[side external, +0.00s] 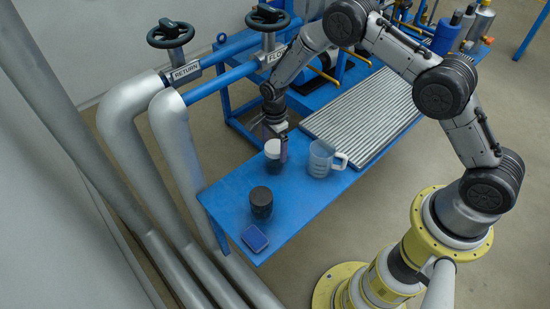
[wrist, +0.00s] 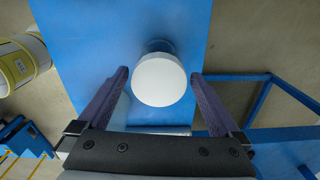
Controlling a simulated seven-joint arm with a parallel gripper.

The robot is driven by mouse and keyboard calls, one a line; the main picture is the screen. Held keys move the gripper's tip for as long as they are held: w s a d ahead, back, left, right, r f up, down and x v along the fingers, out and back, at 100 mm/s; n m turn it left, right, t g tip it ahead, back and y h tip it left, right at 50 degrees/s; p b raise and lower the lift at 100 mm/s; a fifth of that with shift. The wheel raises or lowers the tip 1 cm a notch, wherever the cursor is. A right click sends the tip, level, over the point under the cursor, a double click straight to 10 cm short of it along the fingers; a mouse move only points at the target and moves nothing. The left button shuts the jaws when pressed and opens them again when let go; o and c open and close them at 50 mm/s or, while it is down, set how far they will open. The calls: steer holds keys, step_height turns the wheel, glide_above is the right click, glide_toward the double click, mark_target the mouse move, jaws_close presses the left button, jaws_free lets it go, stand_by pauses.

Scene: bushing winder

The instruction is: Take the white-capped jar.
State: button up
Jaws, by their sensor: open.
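The white-capped jar (side external: 272,148) stands upright on the blue table (side external: 225,192), near its edge on the pipe side. In the wrist view its round white cap (wrist: 160,81) fills the middle and hides most of the body below. My gripper (side external: 275,141) is over the jar, pointing down. In the wrist view my gripper (wrist: 159,75) is open, with one dark purple finger on each side of the cap. A gap shows between each finger and the cap. How far down the jar the fingertips reach is hard to tell.
A clear measuring jug (side external: 321,158) with a white handle stands close to the right of the jar. A black jar (side external: 261,202) and a small blue-topped box (side external: 255,239) are nearer the table's front end. A ribbed grey panel (side external: 362,113) lies behind. Thick pipes (side external: 172,125) run along the left.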

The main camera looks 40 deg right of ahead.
step_height(320, 180, down, 4)
steer(key=shift+d, duration=0.15)
steer(key=c, duration=1.2)
steer(key=shift+r, duration=0.1)
